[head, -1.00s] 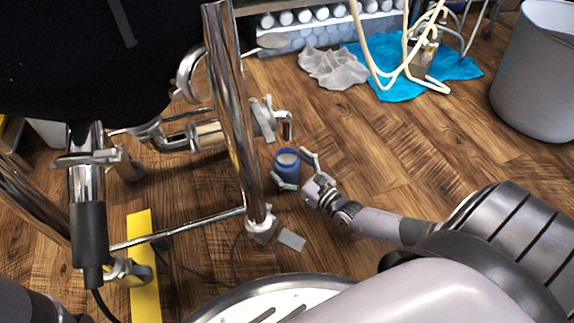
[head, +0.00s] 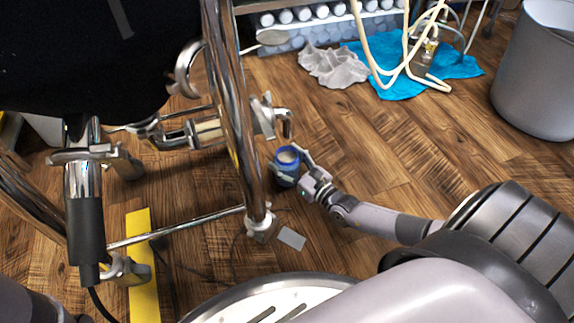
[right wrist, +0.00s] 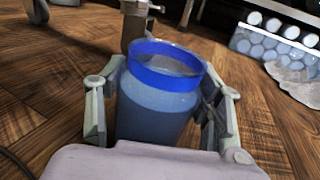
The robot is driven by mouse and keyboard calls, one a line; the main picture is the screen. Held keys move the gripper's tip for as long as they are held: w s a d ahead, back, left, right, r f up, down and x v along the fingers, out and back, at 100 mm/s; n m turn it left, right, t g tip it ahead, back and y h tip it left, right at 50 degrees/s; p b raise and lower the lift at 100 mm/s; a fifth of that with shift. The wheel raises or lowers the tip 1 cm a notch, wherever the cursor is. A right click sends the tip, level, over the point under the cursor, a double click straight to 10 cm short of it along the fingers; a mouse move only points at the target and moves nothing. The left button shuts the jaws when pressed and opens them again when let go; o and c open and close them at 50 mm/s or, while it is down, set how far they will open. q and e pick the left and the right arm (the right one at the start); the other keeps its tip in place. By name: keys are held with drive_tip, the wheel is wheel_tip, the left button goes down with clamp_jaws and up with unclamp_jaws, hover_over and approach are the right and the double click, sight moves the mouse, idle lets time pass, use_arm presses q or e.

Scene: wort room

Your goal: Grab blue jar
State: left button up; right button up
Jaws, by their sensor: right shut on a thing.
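The blue jar (head: 287,160) is upright on or just above the wooden floor, right of the steel frame leg; I cannot tell if its base touches the floor. It has a bright blue rim and a translucent blue body, filling the middle of the right wrist view (right wrist: 158,100). My right gripper (head: 290,172) comes from the right and is shut on the jar, one finger on each side of it. In the right wrist view the fingers (right wrist: 160,112) flank the jar body below the rim. My left gripper is not seen.
The steel frame leg (head: 232,130) and pipe fittings (head: 200,132) stand close left of the jar. A grey cloth (head: 333,67), a blue cloth (head: 455,66) and cream hoses (head: 375,70) lie behind. A grey bin (head: 540,75) is at far right.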

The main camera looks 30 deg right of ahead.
drive_tip(key=c, duration=0.5)
drive_tip(key=shift+c, duration=0.2)
drive_tip(key=shift+r, duration=0.15)
